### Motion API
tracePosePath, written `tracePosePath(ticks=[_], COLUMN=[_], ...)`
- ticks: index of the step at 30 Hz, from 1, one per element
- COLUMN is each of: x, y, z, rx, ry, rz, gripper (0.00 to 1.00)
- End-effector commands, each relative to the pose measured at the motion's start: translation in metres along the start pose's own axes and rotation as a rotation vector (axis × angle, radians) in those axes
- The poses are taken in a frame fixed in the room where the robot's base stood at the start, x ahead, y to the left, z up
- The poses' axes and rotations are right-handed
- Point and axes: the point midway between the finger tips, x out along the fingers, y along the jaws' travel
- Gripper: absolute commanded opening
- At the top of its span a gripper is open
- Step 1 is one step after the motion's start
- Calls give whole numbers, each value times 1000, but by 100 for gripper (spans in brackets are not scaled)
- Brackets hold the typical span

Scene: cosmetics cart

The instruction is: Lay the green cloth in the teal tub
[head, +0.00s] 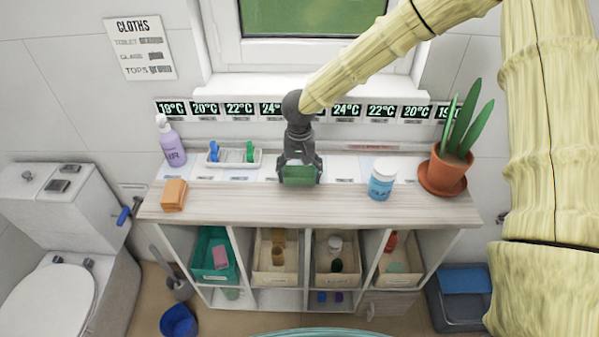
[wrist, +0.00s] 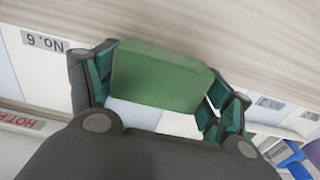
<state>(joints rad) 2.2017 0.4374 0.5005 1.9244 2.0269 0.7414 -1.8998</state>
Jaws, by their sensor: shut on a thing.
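The green cloth (head: 299,176) looks like a folded block between the fingers of my gripper (head: 299,163), over the middle of the wooden cart top (head: 230,197). The wrist view shows the green cloth (wrist: 160,78) with a finger of my gripper (wrist: 158,92) on each side. I cannot tell whether the cloth touches the surface behind it. A teal tub (head: 203,262) sits in the left compartment below the top, left of and lower than my gripper. A pink item lies in it.
An orange block (head: 174,195), lilac bottle (head: 171,143), white tray (head: 233,160), blue-labelled jar (head: 382,178) and potted plant (head: 447,170) stand on the cart. Beige bins (head: 274,279) fill other compartments. A teal rim (head: 322,332) shows at the bottom edge, mostly cut off.

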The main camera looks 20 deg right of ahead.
Motion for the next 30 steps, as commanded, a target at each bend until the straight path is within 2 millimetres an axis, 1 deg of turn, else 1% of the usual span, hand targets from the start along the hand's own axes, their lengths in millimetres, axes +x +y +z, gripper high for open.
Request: tracePosePath(ticks=[4,5,6,8,23,26,30], x=[2,3,3,2,0,-12,-36], y=[0,0,0,0,0,0,0], z=[0,0,0,0,0,0,-1], rx=[0,-1,-1,0,0,1,1], ry=[-1,0,0,0,1,1,2], rz=[0,0,0,0,0,-1,-3], gripper=[53,83,91,100,100,100,100])
